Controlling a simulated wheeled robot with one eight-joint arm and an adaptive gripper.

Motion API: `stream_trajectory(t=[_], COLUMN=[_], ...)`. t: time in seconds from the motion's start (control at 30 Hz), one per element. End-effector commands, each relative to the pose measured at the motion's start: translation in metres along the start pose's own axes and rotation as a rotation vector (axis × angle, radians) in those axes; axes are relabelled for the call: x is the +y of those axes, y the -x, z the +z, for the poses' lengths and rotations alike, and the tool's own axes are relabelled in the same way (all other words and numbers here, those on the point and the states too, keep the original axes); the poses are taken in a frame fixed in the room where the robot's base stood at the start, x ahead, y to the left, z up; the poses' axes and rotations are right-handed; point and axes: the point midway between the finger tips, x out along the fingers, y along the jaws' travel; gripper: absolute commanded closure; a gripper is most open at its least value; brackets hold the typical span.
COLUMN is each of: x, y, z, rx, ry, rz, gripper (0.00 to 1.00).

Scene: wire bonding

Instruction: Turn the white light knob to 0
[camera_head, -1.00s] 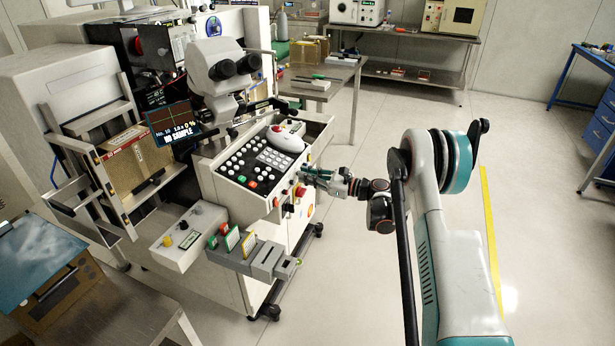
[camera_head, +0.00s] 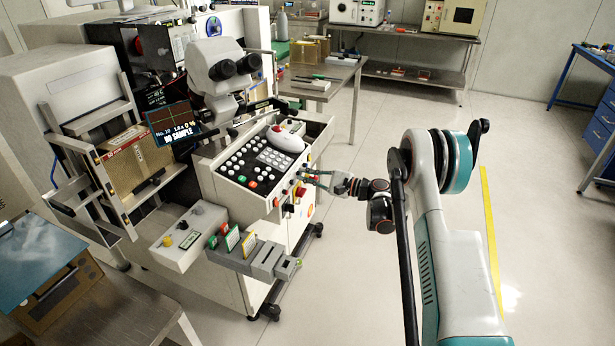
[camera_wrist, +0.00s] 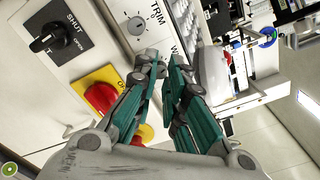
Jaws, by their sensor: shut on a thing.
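My gripper (camera_wrist: 164,62) has teal fingers. Their tips meet the machine's front panel just beside the "TRIM" knob (camera_wrist: 136,26) in the wrist view. The fingers are closed on a small knob below a label that starts with "W", which I take to be the white light knob. The fingertips hide the knob, so its pointer and scale cannot be read. In the head view my gripper (camera_head: 308,177) reaches the right front of the console (camera_head: 262,165) from the right.
A grey-white joystick unit (camera_head: 285,140) sits on the console.

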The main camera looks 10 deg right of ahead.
Motion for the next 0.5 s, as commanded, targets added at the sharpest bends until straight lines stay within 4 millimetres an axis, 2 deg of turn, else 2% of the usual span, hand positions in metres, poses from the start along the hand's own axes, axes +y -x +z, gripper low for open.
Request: stream_trajectory(t=[0.5], x=[0.0010], y=[0.0004], z=[-0.0003], rx=[0.000], ry=[0.490], rz=[0.002], gripper=[1.00])
